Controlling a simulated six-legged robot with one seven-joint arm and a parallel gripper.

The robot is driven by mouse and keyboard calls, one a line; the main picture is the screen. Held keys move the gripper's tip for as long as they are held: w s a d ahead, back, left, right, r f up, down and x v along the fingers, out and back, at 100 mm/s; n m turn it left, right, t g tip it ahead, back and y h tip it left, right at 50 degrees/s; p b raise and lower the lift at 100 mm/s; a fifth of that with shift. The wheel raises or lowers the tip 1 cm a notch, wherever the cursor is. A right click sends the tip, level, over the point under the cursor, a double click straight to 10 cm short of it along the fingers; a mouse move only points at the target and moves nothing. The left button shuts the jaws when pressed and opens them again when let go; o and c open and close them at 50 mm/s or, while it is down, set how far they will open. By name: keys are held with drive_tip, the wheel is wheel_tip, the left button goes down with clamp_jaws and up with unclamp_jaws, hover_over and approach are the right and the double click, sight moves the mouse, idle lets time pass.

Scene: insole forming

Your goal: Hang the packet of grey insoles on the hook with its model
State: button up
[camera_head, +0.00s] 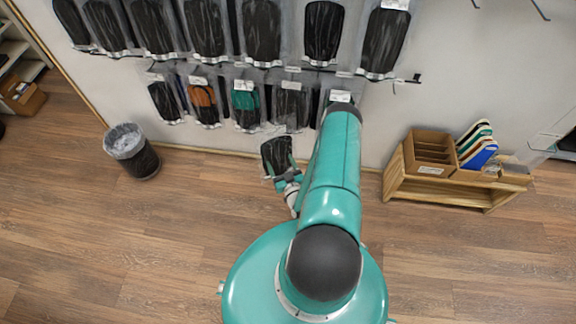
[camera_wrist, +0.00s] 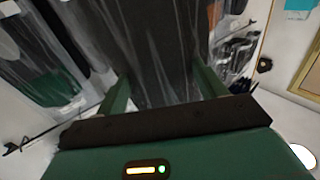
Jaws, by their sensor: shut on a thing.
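My gripper (camera_head: 287,180) is shut on a clear packet of dark grey insoles (camera_head: 277,154), held low in front of the wall, below the lower row of hanging packets. In the wrist view the packet (camera_wrist: 160,50) fills the middle between the two fingers of my gripper (camera_wrist: 165,92). In the lower row hang a black packet (camera_head: 165,101), an orange one (camera_head: 204,103), a teal one (camera_head: 245,104) and a dark grey one (camera_head: 290,106). The dark grey one hangs just above the held packet. My arm hides part of the row's right end. The hooks behind the packets are mostly hidden.
An upper row of large black insole packets (camera_head: 205,28) hangs above. A waste bin (camera_head: 133,150) stands at the left by the wall. The floor between is clear.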

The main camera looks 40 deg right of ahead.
sight(294, 153)
drive_tip(key=shift+s+d+f, duration=0.25)
drive_tip(key=shift+s+d, duration=0.2)
drive_tip(key=shift+d, duration=0.1)
drive_tip(key=shift+s+d+f, duration=0.2)
drive_tip(key=shift+s+d, duration=0.2)
drive_tip(key=shift+d, duration=0.35)
drive_tip(key=shift+w+d, duration=1.2)
drive_tip(key=shift+d, duration=0.3)
drive_tip(key=shift+w+d, duration=1.2)
drive_tip(key=shift+d, duration=0.25)
